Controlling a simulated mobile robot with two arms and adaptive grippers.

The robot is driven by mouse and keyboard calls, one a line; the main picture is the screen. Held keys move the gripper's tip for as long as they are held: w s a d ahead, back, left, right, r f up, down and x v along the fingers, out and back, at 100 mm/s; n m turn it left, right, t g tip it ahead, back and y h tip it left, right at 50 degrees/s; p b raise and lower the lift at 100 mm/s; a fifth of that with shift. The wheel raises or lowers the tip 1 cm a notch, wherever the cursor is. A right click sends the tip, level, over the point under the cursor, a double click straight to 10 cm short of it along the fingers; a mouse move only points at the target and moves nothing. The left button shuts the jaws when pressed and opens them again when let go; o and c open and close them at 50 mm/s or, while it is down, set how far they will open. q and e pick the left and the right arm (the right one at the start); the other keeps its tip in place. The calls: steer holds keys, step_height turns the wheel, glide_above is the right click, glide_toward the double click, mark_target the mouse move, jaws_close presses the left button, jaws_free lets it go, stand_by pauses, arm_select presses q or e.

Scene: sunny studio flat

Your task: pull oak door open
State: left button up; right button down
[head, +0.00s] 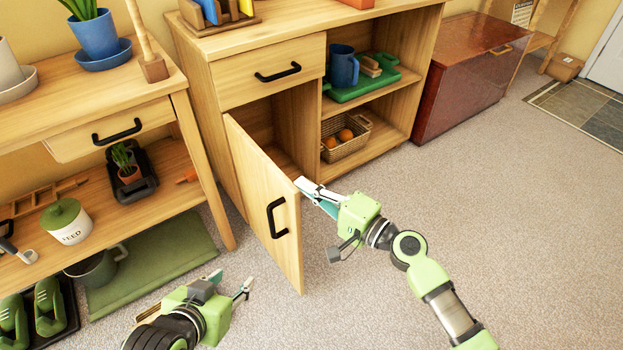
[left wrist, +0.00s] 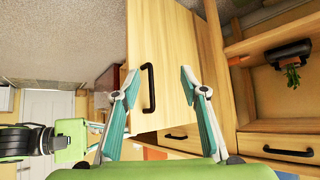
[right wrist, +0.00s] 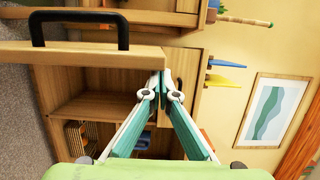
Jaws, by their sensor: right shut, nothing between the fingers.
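The oak door (head: 265,195) stands partly open, swung out from the oak cabinet (head: 262,50). Its black handle (head: 275,218) is on the outer face; it also shows in the left wrist view (left wrist: 148,88) and the right wrist view (right wrist: 80,18). My right gripper (head: 302,184) is shut and empty, its fingertips at the door's free upper edge. In the right wrist view its closed tips (right wrist: 162,76) are by the door edge (right wrist: 100,55), on the inner side; contact is unclear. My left gripper (head: 232,280) is open and empty, in front of the door's outer face and apart from the handle.
The cabinet's open shelves hold a green tray (head: 370,84), a blue mug (head: 343,66) and a basket (head: 346,146). A potting bench (head: 205,165) stands left of the door, with a green mat (head: 160,265) below. Carpet on the right (head: 510,200) is clear.

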steer(key=shift+s+a+r+p, duration=0.2)
steer(key=shift+s+a+p, duration=0.4)
steer(key=shift+s+a, duration=0.15)
arm_select(q)
steer(key=s+a+f+g, duration=0.1)
steer(key=s+f+g, duration=0.1)
steer(key=s, duration=0.3)
steer(key=s+a+f+g+y+p, duration=0.1)
steer(key=s+a+f+g, duration=0.1)
steer(key=s, duration=0.4)
steer(key=shift+s+a+g, duration=0.15)
steer(key=shift+a+g, duration=0.1)
steer(key=shift+g, duration=0.55)
arm_select(e)
steer(key=shift+m+t+h, duration=0.3)
steer(key=s+a, duration=0.2)
steer(key=a, duration=0.1)
steer(key=shift+s+a, duration=0.3)
steer(key=shift+s, duration=0.05)
arm_select(q)
steer(key=shift+f, duration=0.15)
